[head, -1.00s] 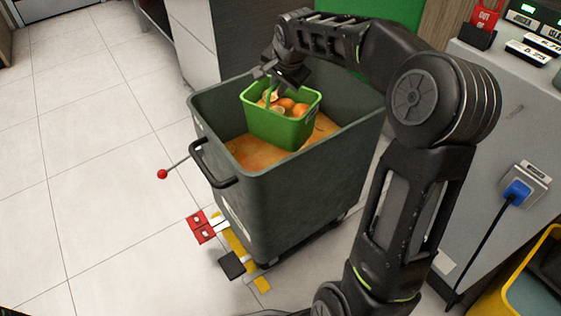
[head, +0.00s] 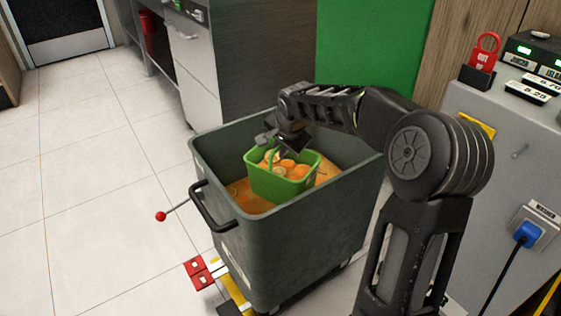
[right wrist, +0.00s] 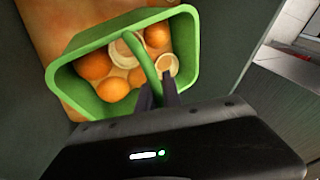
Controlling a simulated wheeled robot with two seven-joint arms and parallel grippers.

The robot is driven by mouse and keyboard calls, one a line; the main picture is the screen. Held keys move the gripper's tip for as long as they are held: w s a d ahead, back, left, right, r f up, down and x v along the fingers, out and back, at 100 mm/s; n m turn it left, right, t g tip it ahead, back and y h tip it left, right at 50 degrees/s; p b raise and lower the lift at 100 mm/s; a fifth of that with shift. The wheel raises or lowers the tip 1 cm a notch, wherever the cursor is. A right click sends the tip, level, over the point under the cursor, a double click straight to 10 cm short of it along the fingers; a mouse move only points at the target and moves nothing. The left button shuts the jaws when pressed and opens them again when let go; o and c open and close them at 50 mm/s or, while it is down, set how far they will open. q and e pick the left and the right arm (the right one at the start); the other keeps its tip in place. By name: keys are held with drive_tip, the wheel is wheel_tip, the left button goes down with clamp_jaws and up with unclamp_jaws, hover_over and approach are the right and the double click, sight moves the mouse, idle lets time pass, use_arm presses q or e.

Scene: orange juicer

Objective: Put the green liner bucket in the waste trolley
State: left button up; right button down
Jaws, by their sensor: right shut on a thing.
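The green liner bucket (head: 279,184) holds several oranges and cut pieces. It is inside the grey waste trolley (head: 290,232), below the rim line, over an orange layer in the trolley. My right gripper (head: 277,142) is above the bucket, shut on its green handle. In the right wrist view the fingers (right wrist: 157,92) close on the handle of the bucket (right wrist: 190,52), and oranges show inside. Whether the bucket's base touches the orange layer cannot be told. My left gripper is out of view.
A grey machine (head: 500,150) with a blue plug (head: 527,234) stands at the right. A grey cabinet (head: 195,65) and a green panel (head: 370,45) are behind the trolley. Red and yellow parts (head: 198,270) are at its base. The tiled floor (head: 85,180) at left is clear.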

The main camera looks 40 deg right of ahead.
sight(281, 162)
wheel_tip(281, 162, down, 4)
drive_tip(key=shift+r+b, duration=0.2)
drive_tip(key=shift+b, duration=0.35)
drive_tip(key=shift+f+b, duration=0.55)
drive_tip(key=shift+b, duration=0.05)
drive_tip(key=c, duration=1.5)
unclamp_jaws()
